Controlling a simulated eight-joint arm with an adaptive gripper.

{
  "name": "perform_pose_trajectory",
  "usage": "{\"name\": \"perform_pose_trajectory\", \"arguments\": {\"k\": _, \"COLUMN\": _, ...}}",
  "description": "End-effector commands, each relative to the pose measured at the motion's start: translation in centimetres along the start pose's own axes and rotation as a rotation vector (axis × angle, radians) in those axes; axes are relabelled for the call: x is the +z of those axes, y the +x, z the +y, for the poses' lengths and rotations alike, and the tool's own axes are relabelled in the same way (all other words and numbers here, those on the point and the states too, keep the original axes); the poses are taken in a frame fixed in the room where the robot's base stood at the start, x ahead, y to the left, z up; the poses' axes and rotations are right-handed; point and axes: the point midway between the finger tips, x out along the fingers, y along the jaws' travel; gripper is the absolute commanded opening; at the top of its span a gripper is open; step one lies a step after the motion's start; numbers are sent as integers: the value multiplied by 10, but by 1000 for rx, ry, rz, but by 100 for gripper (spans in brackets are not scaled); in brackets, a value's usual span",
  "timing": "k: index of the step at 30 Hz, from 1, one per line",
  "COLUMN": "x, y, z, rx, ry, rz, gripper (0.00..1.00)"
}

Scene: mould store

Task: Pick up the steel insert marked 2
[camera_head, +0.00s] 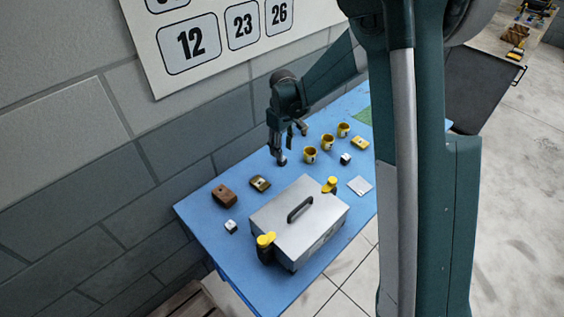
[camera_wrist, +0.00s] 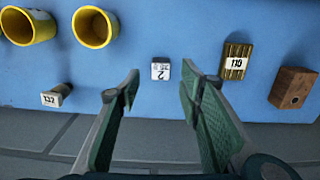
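The steel insert marked 2 (camera_wrist: 161,70) is a small block with a white label, standing on the blue table. In the wrist view it lies beyond my gripper's (camera_wrist: 158,85) fingertips, near the middle of the gap. The label's 2 appears upside down. The fingers are apart with nothing between them. In the head view my gripper (camera_head: 291,145) points down over the table's wall side, between the brass block and the yellow cups. I cannot make out the insert there; the gripper seems to hide it.
Beside the insert are a brass block marked 110 (camera_wrist: 235,61), a brown block (camera_wrist: 293,88), an insert marked 132 (camera_wrist: 57,94) and yellow cups (camera_wrist: 95,26). A steel box (camera_head: 285,215) with a black handle fills the table's (camera_head: 205,215) front. The wall (camera_head: 110,200) runs close behind.

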Motion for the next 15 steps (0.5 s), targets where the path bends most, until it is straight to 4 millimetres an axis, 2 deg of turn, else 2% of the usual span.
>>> {"name": "perform_pose_trajectory", "arguments": {"k": 4, "x": 0, "y": 9, "z": 0, "rx": 0, "ry": 0, "rz": 0, "gripper": 37}}
{"name": "perform_pose_trajectory", "arguments": {"k": 15, "x": 0, "y": 11, "z": 0, "rx": 0, "ry": 0, "rz": 0, "gripper": 37}}
